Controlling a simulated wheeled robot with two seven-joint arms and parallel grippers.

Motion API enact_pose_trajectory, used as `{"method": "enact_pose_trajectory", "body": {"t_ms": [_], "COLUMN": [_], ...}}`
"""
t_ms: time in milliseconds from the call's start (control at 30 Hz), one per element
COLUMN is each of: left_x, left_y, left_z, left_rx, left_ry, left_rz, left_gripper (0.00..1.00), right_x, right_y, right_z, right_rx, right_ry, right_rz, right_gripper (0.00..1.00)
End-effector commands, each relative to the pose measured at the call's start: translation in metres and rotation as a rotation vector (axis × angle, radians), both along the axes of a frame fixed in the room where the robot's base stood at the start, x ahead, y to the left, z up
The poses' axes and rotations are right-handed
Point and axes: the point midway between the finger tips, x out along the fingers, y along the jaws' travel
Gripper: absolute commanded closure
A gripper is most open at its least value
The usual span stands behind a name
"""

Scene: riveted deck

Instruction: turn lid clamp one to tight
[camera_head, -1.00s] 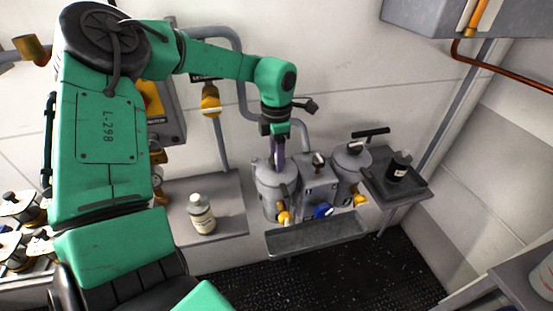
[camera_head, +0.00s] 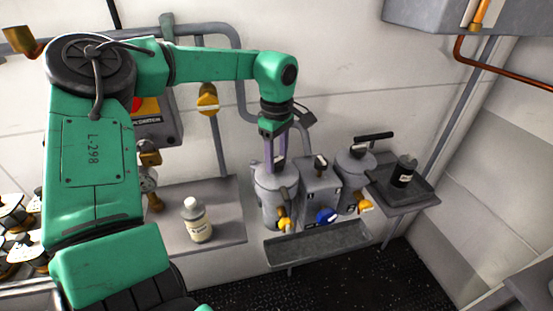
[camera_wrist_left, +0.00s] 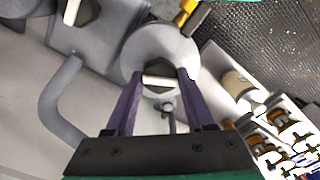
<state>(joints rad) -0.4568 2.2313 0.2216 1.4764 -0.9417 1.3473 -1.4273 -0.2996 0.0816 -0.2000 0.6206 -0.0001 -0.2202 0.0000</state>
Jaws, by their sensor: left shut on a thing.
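A grey canister (camera_head: 277,200) with a round lid stands at the wall, left of a grey box. My left gripper (camera_head: 276,167) points down onto the canister's lid. In the left wrist view, the purple fingers of my left gripper (camera_wrist_left: 160,76) are shut on the lid clamp (camera_wrist_left: 160,81), a dark knob with a pale bar across it. The clamp sits in the middle of the round lid (camera_wrist_left: 150,45). In the head view the fingers mostly hide this clamp. My right gripper is not in view.
A grey box (camera_head: 319,187) with a knob and a second canister (camera_head: 354,168) with a black T-handle stand to the right. A trough (camera_head: 318,243) runs in front. A white bottle (camera_head: 197,222) is on the left shelf; a black bottle (camera_head: 403,172) is on the right tray.

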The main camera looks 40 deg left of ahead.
Motion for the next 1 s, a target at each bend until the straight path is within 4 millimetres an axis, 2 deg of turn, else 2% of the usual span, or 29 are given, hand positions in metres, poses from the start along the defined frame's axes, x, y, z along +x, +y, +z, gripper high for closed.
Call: {"method": "enact_pose_trajectory", "body": {"t_ms": [500,1000], "left_x": [-0.0001,0.0000], "left_y": [0.0000,-0.0001], "left_z": [-0.0001,-0.0001], "left_rx": [-0.001,-0.001], "left_ry": [0.000,0.000], "left_rz": [-0.402,-0.511], "left_gripper": [1.00,1.00], "right_x": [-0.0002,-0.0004], "right_y": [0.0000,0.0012], "right_z": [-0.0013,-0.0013], "right_rx": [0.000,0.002], "right_ry": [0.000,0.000], "right_rz": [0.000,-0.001], "right_gripper": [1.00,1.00]}}
